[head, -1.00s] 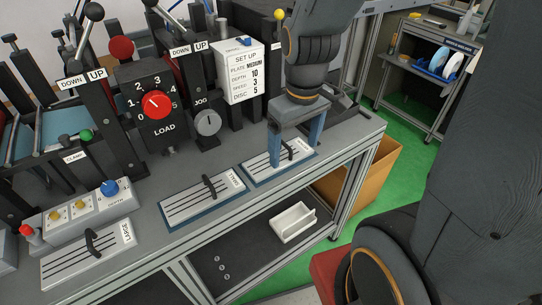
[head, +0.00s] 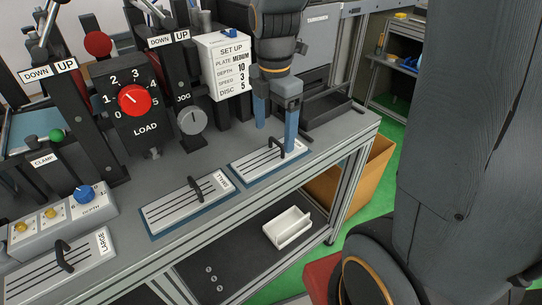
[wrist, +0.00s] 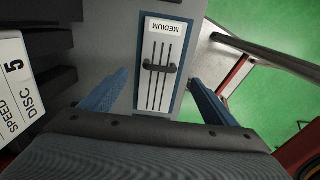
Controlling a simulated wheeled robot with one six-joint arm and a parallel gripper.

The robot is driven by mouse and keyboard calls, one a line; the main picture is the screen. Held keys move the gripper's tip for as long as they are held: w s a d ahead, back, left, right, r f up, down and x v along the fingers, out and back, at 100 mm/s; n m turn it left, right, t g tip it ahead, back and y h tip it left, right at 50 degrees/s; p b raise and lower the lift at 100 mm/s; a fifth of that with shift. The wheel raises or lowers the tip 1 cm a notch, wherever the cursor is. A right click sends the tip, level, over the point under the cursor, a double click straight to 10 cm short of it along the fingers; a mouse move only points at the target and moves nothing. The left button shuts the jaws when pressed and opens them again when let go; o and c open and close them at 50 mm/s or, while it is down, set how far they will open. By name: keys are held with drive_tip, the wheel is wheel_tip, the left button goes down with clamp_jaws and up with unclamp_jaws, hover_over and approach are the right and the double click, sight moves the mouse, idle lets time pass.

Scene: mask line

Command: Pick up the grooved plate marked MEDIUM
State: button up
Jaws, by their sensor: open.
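The grooved plate marked MEDIUM (wrist: 158,95) shows in the wrist view, white on a blue base, with dark grooves and a black handle (wrist: 159,68) across them. In the head view this plate (head: 257,167) is the rightmost on the bench; my gripper hides its label end. My gripper (head: 276,138) is open and empty above it, pointing down. In the wrist view its two blue fingers (wrist: 157,78) stand either side of the plate, apart from it. How high the tips are is hard to tell.
A second plate (head: 165,215) lies to the left on the bench, and one marked LARGE (head: 85,268) further left. A SET UP sign (head: 228,70) reads plate MEDIUM. A LOAD dial (head: 133,98) and levers stand behind. A white tray (head: 288,227) sits on the lower shelf.

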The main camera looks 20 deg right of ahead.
sight(273, 153)
drive_tip(key=shift+f+p, duration=0.45)
drive_tip(key=shift+f, duration=2.6)
drive_tip(key=c, duration=1.5)
drive_tip(key=shift+w, duration=0.1)
drive_tip(key=shift+r, duration=0.15)
